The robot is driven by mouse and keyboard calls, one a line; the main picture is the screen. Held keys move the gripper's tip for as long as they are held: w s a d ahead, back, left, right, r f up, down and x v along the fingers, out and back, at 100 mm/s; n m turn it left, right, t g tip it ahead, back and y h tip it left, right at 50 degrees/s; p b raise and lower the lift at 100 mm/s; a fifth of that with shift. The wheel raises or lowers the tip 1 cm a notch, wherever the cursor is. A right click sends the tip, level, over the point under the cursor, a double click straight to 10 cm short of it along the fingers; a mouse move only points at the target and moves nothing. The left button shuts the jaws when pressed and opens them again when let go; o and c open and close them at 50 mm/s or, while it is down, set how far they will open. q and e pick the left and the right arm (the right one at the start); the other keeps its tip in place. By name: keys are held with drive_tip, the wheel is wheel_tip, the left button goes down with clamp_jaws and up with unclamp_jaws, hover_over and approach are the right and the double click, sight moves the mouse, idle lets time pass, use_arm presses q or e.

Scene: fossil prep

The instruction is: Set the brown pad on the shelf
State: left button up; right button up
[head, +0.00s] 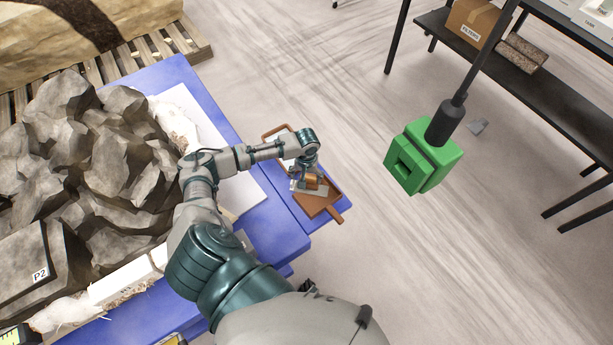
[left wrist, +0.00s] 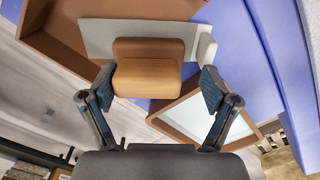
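The brown pad (left wrist: 147,79), a small rounded block with a darker brown back part, sits on a pale flat plate (left wrist: 97,38) over a brown tray (left wrist: 55,48). In the head view the pad (head: 314,183) shows small and partly hidden under my left gripper (head: 305,178). In the left wrist view my left gripper (left wrist: 157,82) is open, one finger on each side of the pad, with a clear gap on the right; contact on the left is unclear. A dark shelf (head: 545,90) on black legs stands at the upper right. My right gripper is not in view.
A cardboard box (head: 472,20) and a rough brown block (head: 522,53) sit on the shelf. A green block-shaped fixture (head: 420,160) hangs between the blue table (head: 272,228) and shelf. Grey rocks (head: 105,140) cover the left. Floor between is mostly clear.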

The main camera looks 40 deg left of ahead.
sight(309, 176)
use_arm(q)
drive_tip(key=shift+a, duration=0.1)
drive_tip(key=shift+d+r, duration=0.25)
drive_tip(key=r, duration=0.2)
drive_tip(key=d+r, duration=0.1)
drive_tip(key=r, duration=0.1)
drive_tip(key=shift+w+r+p, duration=0.1)
drive_tip(key=shift+r+p, duration=0.3)
drive_tip(key=r, duration=0.6)
drive_tip(key=shift+a+p, duration=0.35)
drive_tip(key=shift+d+r, duration=0.25)
drive_tip(key=shift+r, duration=0.3)
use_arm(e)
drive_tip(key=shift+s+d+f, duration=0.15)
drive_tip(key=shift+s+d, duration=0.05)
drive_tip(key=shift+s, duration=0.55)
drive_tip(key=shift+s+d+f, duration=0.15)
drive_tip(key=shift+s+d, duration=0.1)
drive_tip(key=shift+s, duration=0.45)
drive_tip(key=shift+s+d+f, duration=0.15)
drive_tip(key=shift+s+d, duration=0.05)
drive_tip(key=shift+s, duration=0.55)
